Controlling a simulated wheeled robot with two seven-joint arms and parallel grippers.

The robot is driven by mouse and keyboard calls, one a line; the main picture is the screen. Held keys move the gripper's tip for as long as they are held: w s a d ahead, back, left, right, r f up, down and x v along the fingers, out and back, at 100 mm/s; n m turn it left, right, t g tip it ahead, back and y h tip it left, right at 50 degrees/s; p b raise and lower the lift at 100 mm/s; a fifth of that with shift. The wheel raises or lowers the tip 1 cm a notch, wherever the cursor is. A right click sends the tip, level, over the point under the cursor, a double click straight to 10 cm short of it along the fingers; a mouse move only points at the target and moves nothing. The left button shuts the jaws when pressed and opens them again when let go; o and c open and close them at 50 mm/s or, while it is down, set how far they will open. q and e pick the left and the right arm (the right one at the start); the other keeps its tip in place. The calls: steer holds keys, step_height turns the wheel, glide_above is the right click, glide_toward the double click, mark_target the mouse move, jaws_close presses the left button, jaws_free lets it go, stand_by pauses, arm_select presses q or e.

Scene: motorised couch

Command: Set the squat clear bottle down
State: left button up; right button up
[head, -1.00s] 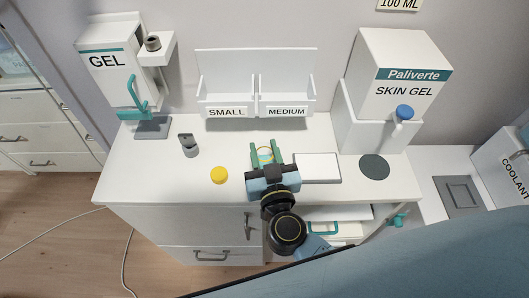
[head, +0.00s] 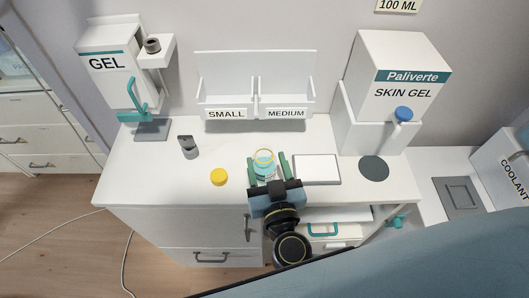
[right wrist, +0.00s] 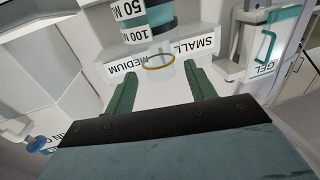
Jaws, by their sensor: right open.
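The squat clear bottle (head: 264,161) with a teal label and a yellow ring at its rim stands upright on the white counter top, left of a white pad. In the right wrist view the bottle (right wrist: 150,18) is cut off by the top edge, with its yellow ring below the label. My right gripper (head: 267,162) is open, its green fingers on either side of the bottle in the head view. My left gripper is not in view.
A yellow cap (head: 219,176) and a small grey object (head: 188,147) lie to the left. The white pad (head: 317,169) is close on the right, a dark disc (head: 374,168) farther right. A bin labelled SMALL and MEDIUM (head: 256,70) stands behind. The counter's left front is clear.

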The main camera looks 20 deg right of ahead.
steer(key=s, duration=0.8)
steer(key=shift+s+a, duration=0.25)
steer(key=shift+a, duration=0.1)
